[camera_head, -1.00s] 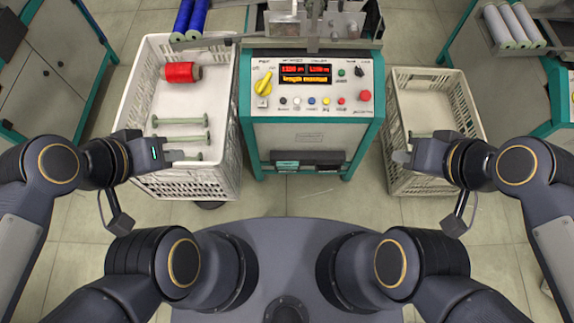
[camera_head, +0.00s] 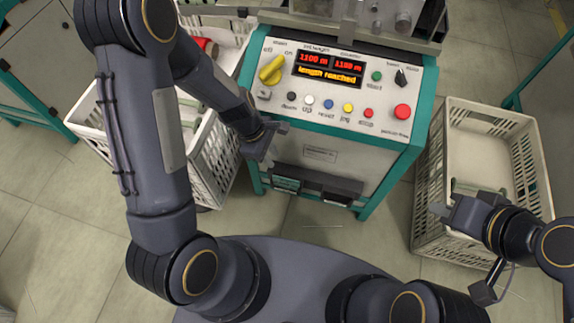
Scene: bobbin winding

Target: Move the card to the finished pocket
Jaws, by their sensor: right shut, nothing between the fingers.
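The card pockets (camera_head: 318,184) are a dark holder low on the front of the winding machine. A small green patch, likely a card (camera_head: 286,184), shows at the left pocket, and a greenish strip shows at the right one; I cannot tell which is the task's card. My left gripper (camera_head: 276,146) is just above and left of the left pocket. Its fingers look apart, with nothing visible between them. My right gripper (camera_head: 438,209) is shut and empty, over the near left side of the right crate (camera_head: 425,190).
The machine's panel (camera_head: 340,90) reads "length reached", with knobs and buttons above the pockets. The right crate holds a pale green bobbin. Floor is clear before the machine.

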